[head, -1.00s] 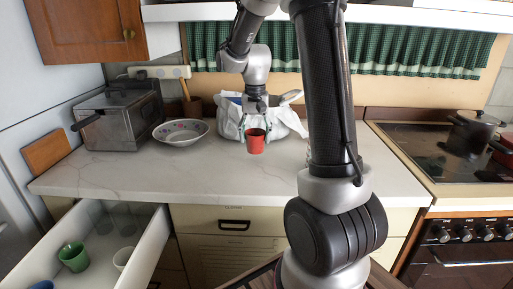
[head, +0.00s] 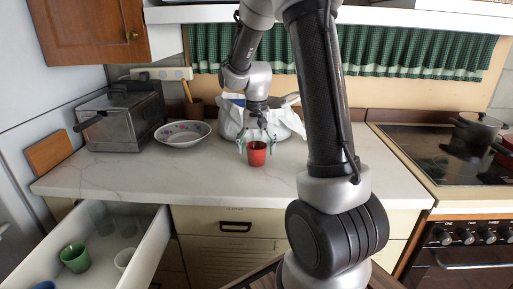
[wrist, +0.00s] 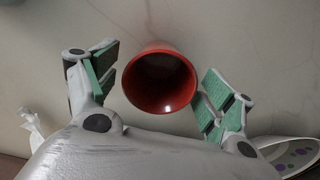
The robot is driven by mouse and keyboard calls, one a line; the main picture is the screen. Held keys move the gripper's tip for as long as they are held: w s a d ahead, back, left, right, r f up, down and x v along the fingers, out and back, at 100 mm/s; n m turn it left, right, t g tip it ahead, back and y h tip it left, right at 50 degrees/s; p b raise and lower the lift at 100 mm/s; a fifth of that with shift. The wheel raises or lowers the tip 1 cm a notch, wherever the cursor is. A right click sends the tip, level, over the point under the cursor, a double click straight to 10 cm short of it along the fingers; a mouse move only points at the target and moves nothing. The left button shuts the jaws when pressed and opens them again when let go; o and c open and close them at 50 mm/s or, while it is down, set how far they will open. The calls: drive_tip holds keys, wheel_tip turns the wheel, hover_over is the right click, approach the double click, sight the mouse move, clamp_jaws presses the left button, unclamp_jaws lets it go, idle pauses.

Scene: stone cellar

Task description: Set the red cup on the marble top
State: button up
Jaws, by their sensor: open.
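The red cup (head: 257,154) stands upright on the pale marble top (head: 130,176), near the middle of the counter. In the wrist view I look down into the empty cup (wrist: 160,80). My gripper (head: 257,143) is open just above and around the cup. The cup's base is hidden in the wrist view.
A patterned bowl (head: 183,134) and a metal fryer (head: 122,117) stand to the left. An open drawer (head: 149,249) with a green cup (head: 75,257) is below left. A stove (head: 440,151) is at right.

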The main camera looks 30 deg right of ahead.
drive_tip(key=shift+r, duration=0.1)
wheel_tip(320, 180, up, 12)
drive_tip(key=f, duration=0.1)
drive_tip(key=s+a+r+n+t, duration=0.25)
drive_tip(key=s+r, duration=0.45)
drive_tip(key=s, duration=0.5)
drive_tip(key=s+a+f+n+t, duration=0.1)
drive_tip(key=s+n, duration=0.1)
drive_tip(key=s, duration=0.4)
drive_tip(key=s+a+f+n+t, duration=0.1)
drive_tip(key=s+n, duration=0.1)
drive_tip(key=s, duration=0.3)
drive_tip(key=shift+s+a+f, duration=0.35)
